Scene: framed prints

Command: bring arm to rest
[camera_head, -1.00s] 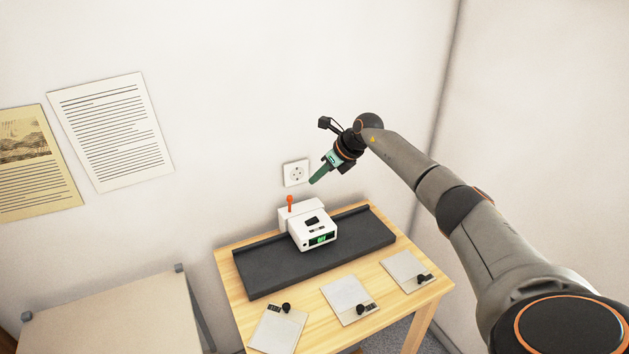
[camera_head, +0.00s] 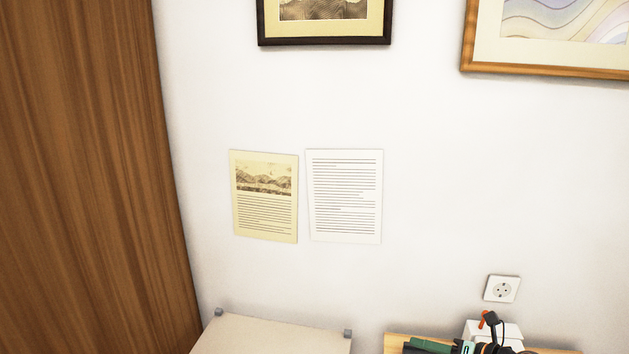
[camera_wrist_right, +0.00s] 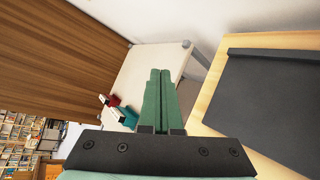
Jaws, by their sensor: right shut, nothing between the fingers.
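My right gripper (camera_head: 428,345) is at the bottom right edge of the head view, low over the wooden table (camera_head: 393,341), and only partly in frame. In the right wrist view its two green fingers (camera_wrist_right: 160,75) are pressed together with nothing between them. The white device (camera_head: 508,329) with an orange lever is behind my right wrist and partly hidden by it. My left arm and gripper are not in view.
A cream table (camera_head: 275,338) is left of the wooden table. In the wrist view, a dark mat (camera_wrist_right: 275,95) lies on the wooden table. A wall socket (camera_head: 502,289), two paper sheets and framed prints are on the wall. A brown wooden panel (camera_head: 85,180) is at left.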

